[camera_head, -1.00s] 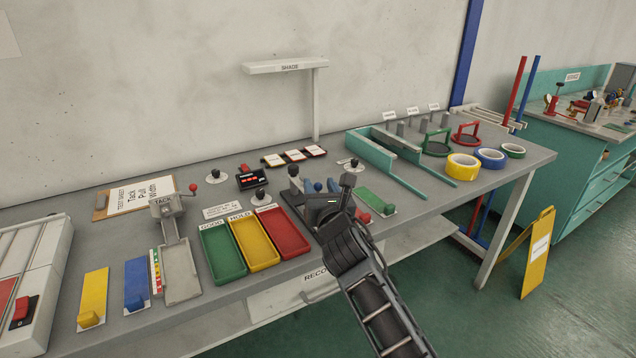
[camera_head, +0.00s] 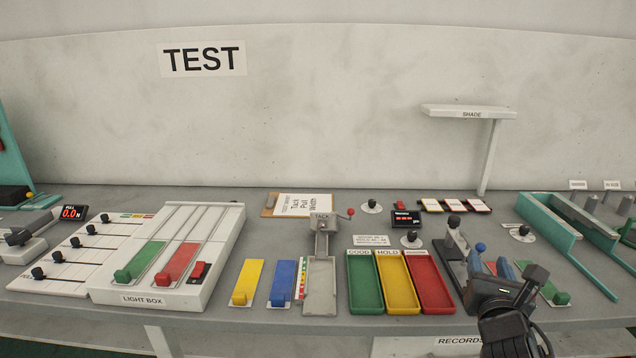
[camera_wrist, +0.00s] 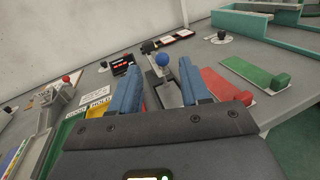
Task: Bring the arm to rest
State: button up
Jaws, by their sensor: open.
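My gripper (camera_head: 491,265) is at the right of the head view, over the bench just right of the red tray (camera_head: 429,284). Its two blue fingers stand apart, with nothing held between them. In the wrist view my gripper (camera_wrist: 160,84) points at a grey device with a blue-knobbed lever (camera_wrist: 162,60), which shows beyond and between the fingers. I cannot tell how close the fingers are to it. My black wrist and forearm run off the lower edge of the head view.
The grey bench (camera_head: 330,333) carries green (camera_head: 364,284) and yellow (camera_head: 397,283) trays, a tack tester (camera_head: 321,250) and a light box (camera_head: 170,260). A teal frame (camera_head: 568,250) stands at right, and a shade post (camera_head: 490,158) behind. The air above the bench front looks clear.

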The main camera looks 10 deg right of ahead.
jog(key=s+a+f+m+y, duration=0.3)
jog(key=s+a+f+m, duration=0.25)
jog(key=s+a, duration=0.35)
jog(key=s+a+f+m+y, duration=0.35)
jog(key=s+a+m, duration=0.25)
jog(key=s, duration=0.4)
jog(key=s+a+r+m+y, duration=0.1)
jog(key=s+a+r+m, duration=0.2)
jog(key=s+m, duration=0.5)
jog(key=s+a+r+m+y, duration=0.2)
jog(key=s+a+r+m, duration=0.1)
jog(key=s+m, duration=0.6)
jog(key=v, duration=0.4)
jog(key=shift+s+a, duration=0.15)
jog(key=shift+s, duration=0.1)
